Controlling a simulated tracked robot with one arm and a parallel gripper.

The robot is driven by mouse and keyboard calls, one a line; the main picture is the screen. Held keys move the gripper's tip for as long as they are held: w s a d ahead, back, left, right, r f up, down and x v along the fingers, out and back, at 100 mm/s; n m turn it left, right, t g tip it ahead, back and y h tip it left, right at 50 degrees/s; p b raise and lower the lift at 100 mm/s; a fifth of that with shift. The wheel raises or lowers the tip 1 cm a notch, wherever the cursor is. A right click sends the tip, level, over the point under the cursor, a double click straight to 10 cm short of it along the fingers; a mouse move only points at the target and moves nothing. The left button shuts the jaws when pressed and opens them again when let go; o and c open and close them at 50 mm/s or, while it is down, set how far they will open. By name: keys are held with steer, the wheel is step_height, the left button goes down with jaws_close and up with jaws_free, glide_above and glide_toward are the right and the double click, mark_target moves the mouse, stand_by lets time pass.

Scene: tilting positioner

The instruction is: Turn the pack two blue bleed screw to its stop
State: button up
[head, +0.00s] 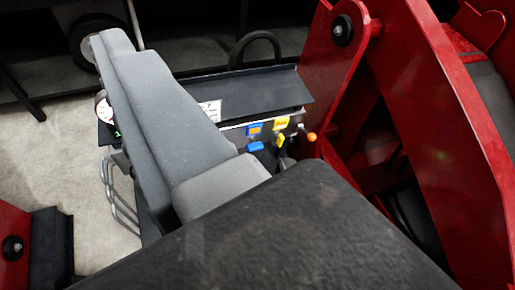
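A small panel (232,137) with coloured fittings sits near the middle of the head view. Two blue parts (254,128) (256,146) are on it, one above the other. Either may be a bleed screw; I cannot tell which belongs to pack two or how far it is turned. A long grey body (160,110), likely part of my arm or gripper, crosses in front of the panel's left side and hides some of it. I cannot make out fingertips or anything held.
Yellow parts (281,122) and a lever with an orange knob (311,136) are right of the blue ones. A gauge (103,108) shows at left. Large red frame arms (440,100) block the right. A dark textured body (290,240) fills the bottom. Pale floor (100,220) is open at left.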

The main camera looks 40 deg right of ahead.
steer(key=w+d+f+h+b, duration=0.2)
steer(key=w+d+f+b, duration=0.1)
steer(key=w+d+f, duration=1.05)
steer(key=w+d+f+b, duration=0.1)
steer(key=w+d+f, duration=0.25)
steer(key=f, duration=0.55)
steer(key=w+d+f+h+b, duration=0.15)
steer(key=d+f, duration=0.25)
steer(key=f, duration=0.5)
steer(key=w+d+f+y, duration=0.1)
steer(key=w+d+f, duration=0.25)
steer(key=f, duration=0.55)
steer(key=m+t+h+b, duration=0.2)
steer(key=m+b, duration=0.1)
steer(key=b, duration=0.5)
glide_toward(257, 149)
steer(key=x, duration=0.9)
steer(key=shift+w+f, duration=0.1)
steer(key=shift+w, duration=0.3)
steer(key=c, duration=1)
